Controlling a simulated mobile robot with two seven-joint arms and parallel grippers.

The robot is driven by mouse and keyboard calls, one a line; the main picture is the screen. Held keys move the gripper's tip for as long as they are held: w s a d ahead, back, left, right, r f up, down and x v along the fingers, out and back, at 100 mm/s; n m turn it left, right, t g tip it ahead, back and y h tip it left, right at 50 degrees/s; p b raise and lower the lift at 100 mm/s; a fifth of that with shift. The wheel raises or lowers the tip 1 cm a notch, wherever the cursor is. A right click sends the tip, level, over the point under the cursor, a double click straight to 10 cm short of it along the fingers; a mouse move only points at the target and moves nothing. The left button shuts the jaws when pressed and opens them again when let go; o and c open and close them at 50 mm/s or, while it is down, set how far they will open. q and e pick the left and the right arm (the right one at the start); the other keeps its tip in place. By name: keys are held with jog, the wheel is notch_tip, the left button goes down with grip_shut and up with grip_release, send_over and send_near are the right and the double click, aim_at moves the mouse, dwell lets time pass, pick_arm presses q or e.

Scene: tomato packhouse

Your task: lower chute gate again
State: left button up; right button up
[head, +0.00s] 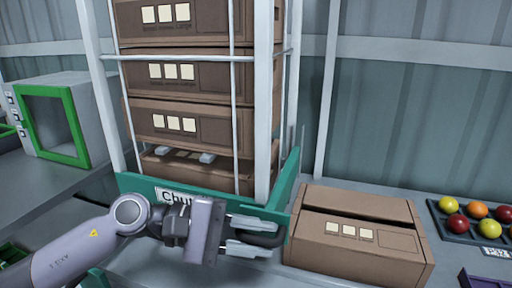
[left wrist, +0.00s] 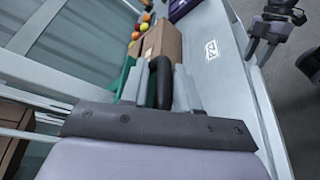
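The chute (head: 264,100) is a pale metal frame holding a stack of brown cartons (head: 195,70). A green panel with a partly hidden label starting "Chu" (head: 172,197) crosses its foot. Two pale tabs (head: 190,155) show above the lowest carton. A dark handle (head: 262,238) sits at the panel's right end; it also shows in the left wrist view (left wrist: 160,82). My left gripper (head: 262,236) has a finger on each side of the handle and appears closed on it. What the handle joins is partly hidden.
A closed brown carton (head: 355,262) stands on the bench just right of the handle. A dark tray (head: 463,236) of red, yellow and orange tomatoes lies farther right. A grey machine with a green-framed opening (head: 55,125) stands at left.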

pick_arm(q)
jog(key=o, duration=0.6)
notch_tip(320, 180, up, 10)
jog(key=shift+f, duration=0.25)
notch_tip(320, 180, up, 2)
jog(key=c, duration=0.6)
jog(key=shift+r, duration=2.8)
